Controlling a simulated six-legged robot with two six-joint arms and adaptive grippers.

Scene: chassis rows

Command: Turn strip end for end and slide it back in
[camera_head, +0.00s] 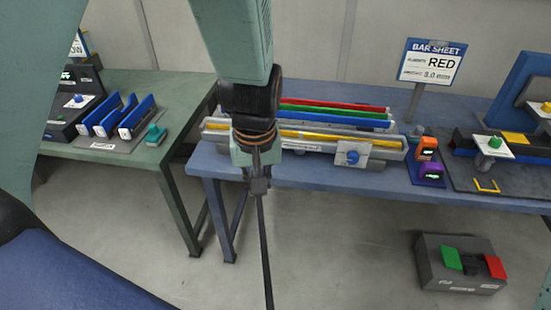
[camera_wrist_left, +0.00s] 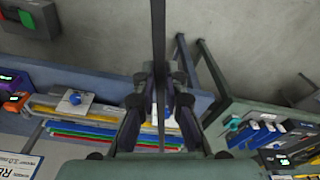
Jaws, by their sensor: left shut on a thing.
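My left gripper (camera_head: 259,187) is shut on a long thin dark strip (camera_head: 266,250), which hangs down, slightly tilted, in front of the blue bench. In the left wrist view the gripper (camera_wrist_left: 160,92) pinches the strip (camera_wrist_left: 159,35), which runs up between the fingers and out of the top edge. Its lower end in the head view comes near the bottom edge. On the blue bench (camera_head: 385,183) is a grey rack (camera_head: 215,132) with red (camera_head: 340,105), green (camera_head: 335,115), blue and yellow bars. My arm hides part of the rack. My right gripper is not in view.
A plate with a blue knob (camera_head: 352,156) stands at the rack's front. A sign (camera_head: 432,63) reads "BAR SHEET" and "RED". A green bench (camera_head: 180,88) with blue blocks (camera_head: 128,115) is at left. A grey box (camera_head: 455,285) sits on the open floor.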

